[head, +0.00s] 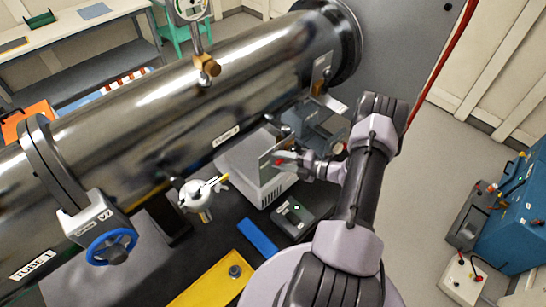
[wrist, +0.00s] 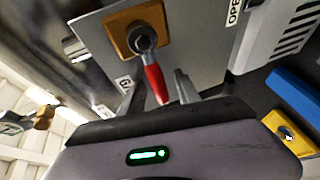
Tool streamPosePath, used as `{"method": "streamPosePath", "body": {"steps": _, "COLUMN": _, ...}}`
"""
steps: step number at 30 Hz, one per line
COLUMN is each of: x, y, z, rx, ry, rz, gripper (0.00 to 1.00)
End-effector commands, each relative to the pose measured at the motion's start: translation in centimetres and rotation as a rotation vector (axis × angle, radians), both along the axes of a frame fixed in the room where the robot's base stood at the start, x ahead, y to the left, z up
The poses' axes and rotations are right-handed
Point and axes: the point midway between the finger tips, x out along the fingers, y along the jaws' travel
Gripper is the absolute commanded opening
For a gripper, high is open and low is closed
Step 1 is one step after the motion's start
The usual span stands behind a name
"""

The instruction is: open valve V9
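A small valve with a brass-coloured square body (wrist: 138,32) and a red lever (wrist: 156,84) is mounted on a grey plate (wrist: 195,45) in the wrist view. An "OPEN" label (wrist: 233,12) is at the plate's right edge; a smaller label (wrist: 125,83) at lower left is too small to read surely. The lever points down towards my gripper (wrist: 158,95). My fingers stand apart, one on each side of the lever's end, with gaps visible. In the head view my gripper (head: 296,164) is at the plate (head: 268,160), and the lever's red shows small there.
A large steel tube (head: 180,95) runs behind the plate. A grey box (head: 250,165) stands beside my gripper. A blue handwheel (head: 110,246), a white pot-like fitting (head: 196,195) and a yellow plate (head: 208,282) lie left.

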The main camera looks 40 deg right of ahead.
Motion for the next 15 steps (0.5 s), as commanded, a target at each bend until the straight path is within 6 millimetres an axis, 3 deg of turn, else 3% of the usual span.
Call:
{"method": "streamPosePath", "body": {"steps": 5, "x": 1.6, "y": 0.8, "z": -0.3, "rx": 0.000, "ry": 0.000, "rz": 0.001, "gripper": 0.39}}
{"method": "streamPosePath", "body": {"steps": 13, "x": 1.9, "y": 1.0, "z": -0.4, "rx": -0.001, "ry": 0.000, "rz": 0.000, "gripper": 0.39}}
{"method": "streamPosePath", "body": {"steps": 15, "x": 1.9, "y": 1.0, "z": -0.4, "rx": -0.001, "ry": 0.000, "rz": 0.000, "gripper": 0.29}}
